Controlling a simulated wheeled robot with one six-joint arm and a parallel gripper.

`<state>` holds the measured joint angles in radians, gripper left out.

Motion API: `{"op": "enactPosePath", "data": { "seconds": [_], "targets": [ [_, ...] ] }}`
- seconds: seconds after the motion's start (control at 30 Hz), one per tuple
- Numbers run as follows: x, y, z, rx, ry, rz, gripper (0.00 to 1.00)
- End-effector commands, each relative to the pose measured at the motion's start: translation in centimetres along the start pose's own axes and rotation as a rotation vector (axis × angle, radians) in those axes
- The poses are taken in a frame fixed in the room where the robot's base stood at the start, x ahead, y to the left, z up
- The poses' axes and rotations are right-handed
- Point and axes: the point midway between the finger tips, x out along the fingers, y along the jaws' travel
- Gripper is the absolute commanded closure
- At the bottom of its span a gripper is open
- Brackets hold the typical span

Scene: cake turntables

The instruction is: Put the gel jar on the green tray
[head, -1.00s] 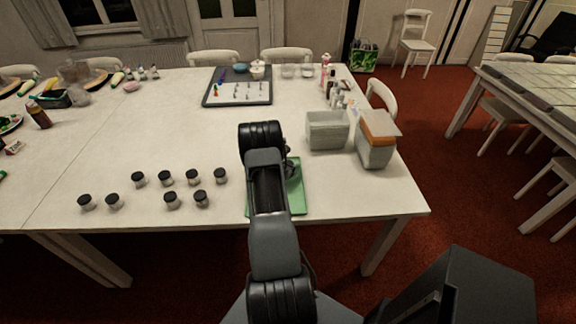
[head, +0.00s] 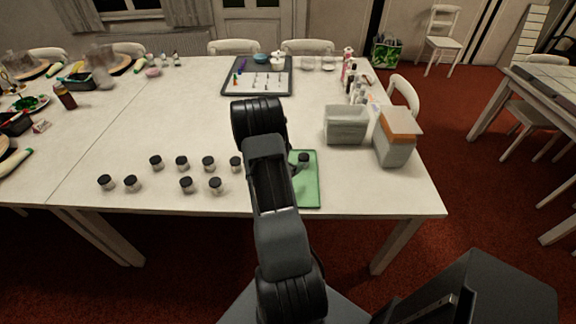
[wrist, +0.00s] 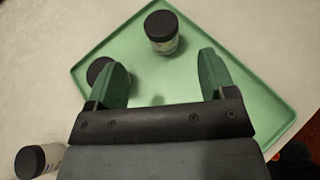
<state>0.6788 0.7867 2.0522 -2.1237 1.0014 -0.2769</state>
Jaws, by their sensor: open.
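The green tray (head: 308,195) lies near the table's front edge, partly hidden by my arm. It fills much of the wrist view (wrist: 262,110). A black-lidded jar (wrist: 162,32) stands upright on it, beyond my fingertips; a jar on the tray also shows in the head view (head: 303,158). A second black lid (wrist: 98,71) shows near the tray's left corner, partly covered by my left finger. My gripper (wrist: 163,75) is open over the tray, with nothing between its fingers. The jars look alike; I cannot tell which is the gel jar.
Several black-lidded jars (head: 182,163) stand on the table left of my arm.

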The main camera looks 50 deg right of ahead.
Motion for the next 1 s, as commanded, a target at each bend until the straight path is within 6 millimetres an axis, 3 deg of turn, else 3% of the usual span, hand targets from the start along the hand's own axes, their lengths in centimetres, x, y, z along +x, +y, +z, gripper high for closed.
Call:
{"op": "enactPosePath", "data": {
  "seconds": [0.3, 0.47, 0.57, 0.7, 1.0],
  "targets": [
    [-1.7, 0.0, 0.1, 0.004, -0.001, -0.002, 0.23],
    [-4.2, 0.3, 2.5, 0.127, 0.0, -0.042, 0.23],
    [-8.3, 0.4, 5.2, 0.322, 0.026, -0.101, 0.23],
    [-16.5, -0.4, 7.6, 0.696, 0.147, -0.204, 0.23],
    [-34.1, -3.0, 6.2, 1.337, 0.678, -0.438, 0.23]
  ]
}}
